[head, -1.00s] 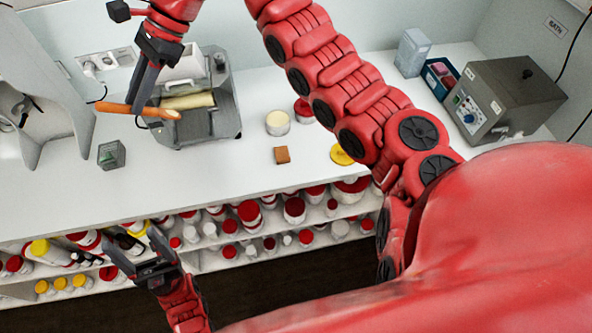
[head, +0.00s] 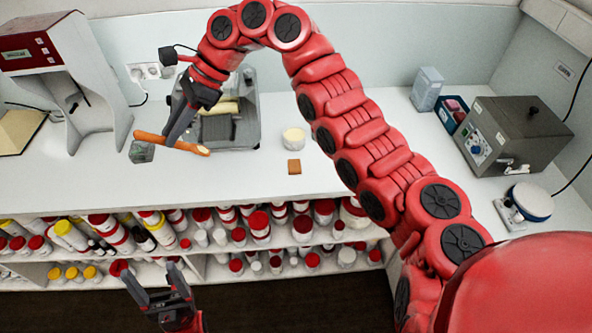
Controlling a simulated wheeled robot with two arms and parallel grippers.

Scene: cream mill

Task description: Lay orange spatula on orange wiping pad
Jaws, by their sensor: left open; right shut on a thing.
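The orange spatula (head: 150,138) is a long stick with a paler right end. My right gripper (head: 174,138) is shut on it and holds it roughly level, above the left part of the white worktop. The orange wiping pad (head: 294,166) is a small brownish-orange square lying flat on the worktop, to the right of the spatula and apart from it. Nothing lies on the pad. My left gripper (head: 154,284) is open and empty, low in front of the shelves.
A grey roller machine (head: 245,120) stands behind the spatula. A small clear box (head: 142,152) is just below the spatula's left end. A cream-filled tub (head: 294,138) stands behind the pad. Shelves of jars (head: 260,222) lie below.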

